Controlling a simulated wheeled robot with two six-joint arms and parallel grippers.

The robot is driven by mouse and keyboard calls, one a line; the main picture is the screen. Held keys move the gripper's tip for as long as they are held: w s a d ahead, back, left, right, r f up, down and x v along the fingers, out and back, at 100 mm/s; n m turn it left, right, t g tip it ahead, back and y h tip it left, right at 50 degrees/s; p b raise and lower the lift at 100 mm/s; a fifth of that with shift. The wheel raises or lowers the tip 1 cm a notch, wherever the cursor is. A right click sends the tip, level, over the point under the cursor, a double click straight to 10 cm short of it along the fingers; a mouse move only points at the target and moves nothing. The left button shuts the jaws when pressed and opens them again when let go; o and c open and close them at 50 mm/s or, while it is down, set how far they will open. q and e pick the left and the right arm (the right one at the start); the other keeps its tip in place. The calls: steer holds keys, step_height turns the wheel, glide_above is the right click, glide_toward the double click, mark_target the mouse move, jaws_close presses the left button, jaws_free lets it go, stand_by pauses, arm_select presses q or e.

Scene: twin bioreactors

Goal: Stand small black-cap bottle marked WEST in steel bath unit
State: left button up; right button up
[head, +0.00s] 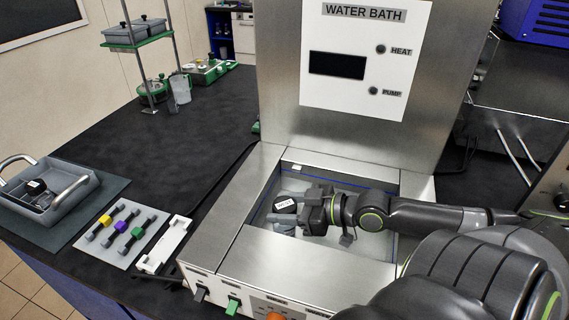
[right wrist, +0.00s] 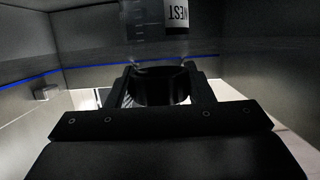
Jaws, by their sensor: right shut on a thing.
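The small bottle (head: 285,205) with a black cap and a white label stands inside the steel bath unit (head: 240,240), near the left side of its opening. In the right wrist view the label on the clear, graduated bottle (right wrist: 146,30) reads WEST. My right gripper (head: 304,213) reaches in from the right, low inside the bath, and is shut on the bottle. Its fingers show in the right wrist view (right wrist: 163,82) on both sides of a dark rounded part. The bottle looks roughly upright; whether its base touches the bath floor is hidden. My left gripper is not in view.
The tall WATER BATH panel (head: 366,55) rises behind the opening. The bath's steel rim surrounds my gripper. At left are a grey tray (head: 82,195) holding another labelled black-cap item, a board with coloured clips (head: 122,228) and a white rack (head: 166,245).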

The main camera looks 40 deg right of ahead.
steer(key=o, duration=1.1)
steer(key=shift+r+p, duration=0.15)
steer(key=shift+p, duration=0.25)
steer(key=shift+p+v, duration=1.5)
steer(key=shift+v, duration=2.25)
